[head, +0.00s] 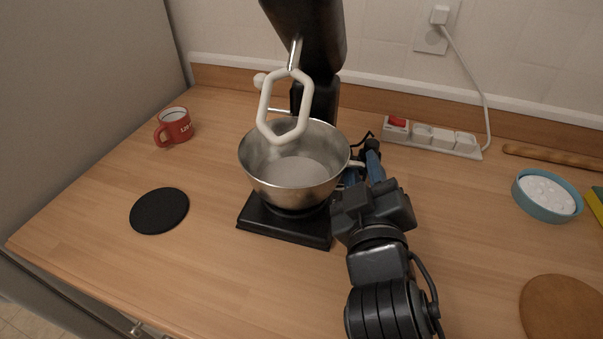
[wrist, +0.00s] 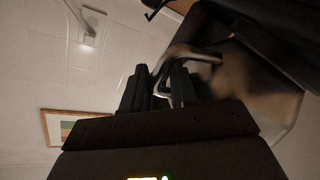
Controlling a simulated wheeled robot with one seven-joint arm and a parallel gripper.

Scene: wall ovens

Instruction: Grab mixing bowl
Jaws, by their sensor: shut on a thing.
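The steel mixing bowl (head: 258,177) sits upright on the black base (head: 285,222) of a stand mixer, whose black head (head: 308,35) is tilted up with a white beater (head: 269,108) hanging over the bowl. My gripper (head: 364,170) is at the bowl's right side, shut on its handle. In the wrist view my gripper (wrist: 161,85) has its two dark fingers on either side of the metal handle (wrist: 200,53), and the bowl's side (wrist: 262,85) fills the right. The exact contact is partly hidden by the fingers in the head view.
A red mug (head: 174,126) and a black round mat (head: 159,211) lie to the left. A power strip (head: 432,137) with a plugged cable is behind my gripper. A blue bowl of white contents (head: 547,196) and a round wooden board (head: 562,308) are at the right.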

